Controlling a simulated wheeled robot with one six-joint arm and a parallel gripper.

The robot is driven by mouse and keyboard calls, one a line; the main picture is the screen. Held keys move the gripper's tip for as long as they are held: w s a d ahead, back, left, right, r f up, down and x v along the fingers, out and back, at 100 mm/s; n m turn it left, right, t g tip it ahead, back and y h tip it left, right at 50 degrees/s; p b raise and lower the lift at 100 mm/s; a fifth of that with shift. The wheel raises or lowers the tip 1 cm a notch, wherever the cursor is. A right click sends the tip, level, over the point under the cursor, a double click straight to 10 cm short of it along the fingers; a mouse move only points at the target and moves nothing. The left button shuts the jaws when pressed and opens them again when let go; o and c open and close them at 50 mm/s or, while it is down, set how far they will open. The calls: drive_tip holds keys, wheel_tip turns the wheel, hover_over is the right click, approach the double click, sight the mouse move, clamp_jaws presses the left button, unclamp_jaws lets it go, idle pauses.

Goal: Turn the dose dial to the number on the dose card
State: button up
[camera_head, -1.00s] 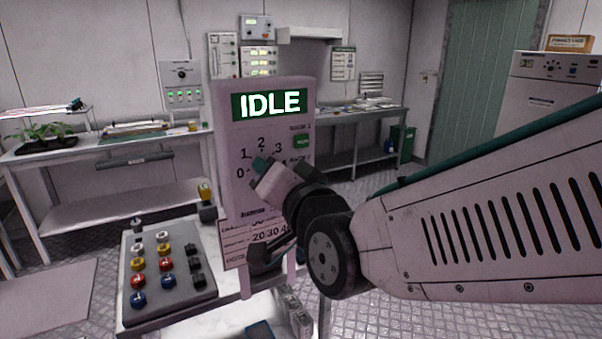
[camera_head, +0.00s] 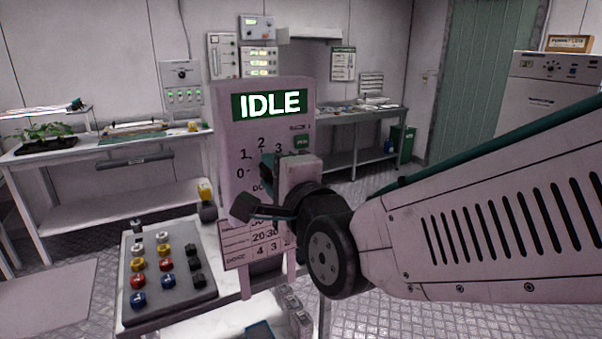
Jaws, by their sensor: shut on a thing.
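The dosing panel (camera_head: 227,140) stands upright and its screen (camera_head: 270,105) reads IDLE. Around the dial, the scale marks 0, 1, 2 and 3 show. The dial itself and the higher marks are hidden behind my gripper. My gripper (camera_head: 256,188) is at the panel's dial, with one finger above and one lower left, and is shut on the dial. The dose card (camera_head: 240,243) is below, on the panel's lower part. Its bottom row reads DOSE with 4 and 3 visible; the right end of the rows is partly covered.
A grey tray (camera_head: 143,298) with several coloured knobs stands on the bench at lower left. A small yellow-topped object (camera_head: 206,193) is behind it. A side bench (camera_head: 95,147) with plants is at the back left. My arm fills the right side.

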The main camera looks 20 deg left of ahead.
drive_tip(key=shift+d+m, duration=0.1)
drive_tip(key=shift+m, duration=0.7)
drive_tip(key=o, duration=1)
drive_tip(key=shift+c, duration=0.2)
drive_tip(key=v, duration=0.7)
drive_tip(key=shift+d, duration=0.35)
drive_tip(key=shift+s+f, duration=0.1)
drive_tip(key=shift+s, duration=0.05)
